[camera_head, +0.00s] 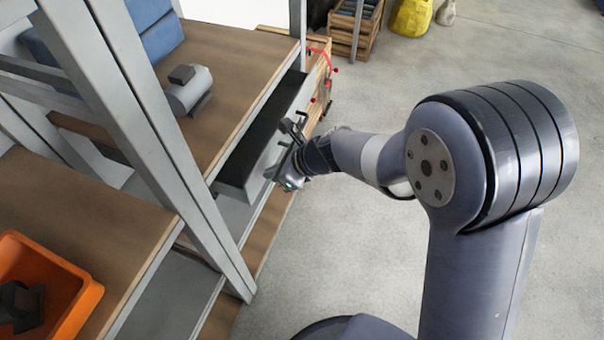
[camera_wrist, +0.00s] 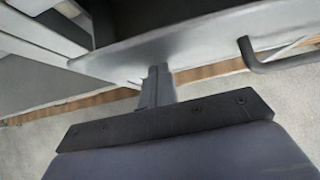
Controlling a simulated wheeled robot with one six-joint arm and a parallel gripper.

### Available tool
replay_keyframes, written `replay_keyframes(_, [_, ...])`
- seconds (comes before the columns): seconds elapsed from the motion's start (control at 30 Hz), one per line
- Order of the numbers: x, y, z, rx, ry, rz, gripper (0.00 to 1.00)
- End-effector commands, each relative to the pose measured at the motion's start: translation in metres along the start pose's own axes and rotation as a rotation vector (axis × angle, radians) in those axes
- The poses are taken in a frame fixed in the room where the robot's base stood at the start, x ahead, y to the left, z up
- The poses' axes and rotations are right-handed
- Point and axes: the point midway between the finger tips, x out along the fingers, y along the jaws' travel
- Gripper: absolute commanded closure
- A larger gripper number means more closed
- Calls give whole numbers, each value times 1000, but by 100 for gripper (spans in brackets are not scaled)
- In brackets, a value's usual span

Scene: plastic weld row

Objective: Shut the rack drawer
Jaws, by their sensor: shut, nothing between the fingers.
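The rack drawer (camera_head: 232,183) is a grey box with a dark inside, standing partly out from under the rack's wooden shelf. My gripper (camera_head: 284,150) is at the drawer's front in the head view. In the wrist view my gripper's fingers (camera_wrist: 157,75) are together with nothing between them, tips at the grey drawer front (camera_wrist: 200,45). I cannot tell whether they touch it. A dark bar handle (camera_wrist: 285,58) shows to the right of the fingers. Part of the drawer front is hidden behind my gripper in the head view.
Grey rack posts (camera_head: 130,110) stand at the left. A grey motor-like part (camera_head: 189,90) lies on the shelf, and an orange bin (camera_head: 65,280) sits lower left. Wooden crates (camera_head: 355,27) and a yellow sack (camera_head: 411,16) stand at the back. The floor (camera_head: 330,250) is clear.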

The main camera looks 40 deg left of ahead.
Motion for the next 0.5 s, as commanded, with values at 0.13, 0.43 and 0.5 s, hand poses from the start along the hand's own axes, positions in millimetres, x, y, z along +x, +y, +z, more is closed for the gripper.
replay_keyframes(0.13, [27,1,33,-4,1,4,100])
replay_keyframes(0.43, [63,0,66,-2,1,0,100])
replay_keyframes(0.5, [67,0,69,-2,1,0,100])
